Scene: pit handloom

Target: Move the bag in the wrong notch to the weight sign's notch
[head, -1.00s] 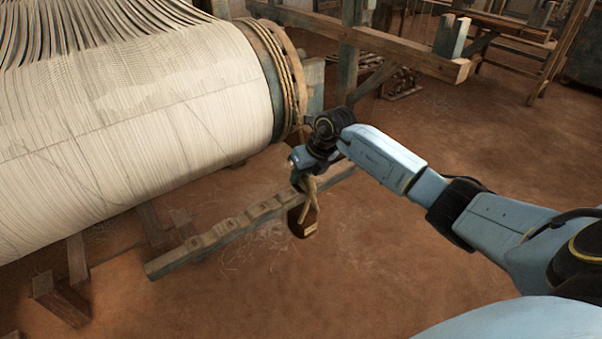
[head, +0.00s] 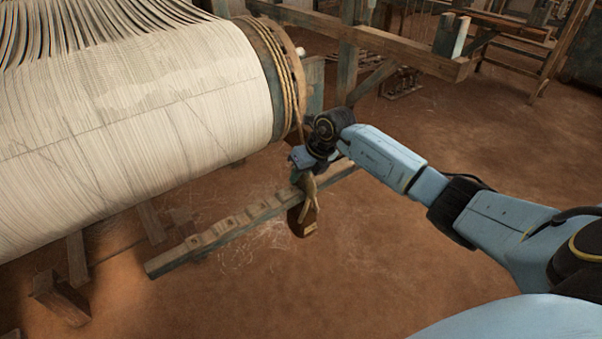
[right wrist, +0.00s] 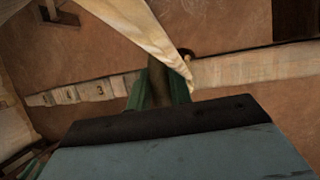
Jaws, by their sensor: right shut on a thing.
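The bag (head: 303,221) is a small brown weight bag with a pale cloth neck, hanging at the notched wooden rail (head: 196,249). My right gripper (head: 302,181) is shut on its upper part, and the bag hangs below on the near side of the rail. In the right wrist view the pale cloth (right wrist: 148,35) runs down to the green fingers (right wrist: 160,88), and the rail (right wrist: 85,92) passes behind them. Several notches along the rail's left part look empty. I cannot make out a weight sign. My left gripper is not in view.
The large warp beam (head: 130,130) with white threads fills the left, with rope (head: 283,70) coiled at its end. Wooden blocks (head: 60,295) stand on the floor below. The earth floor (head: 400,260) right of the rail is clear.

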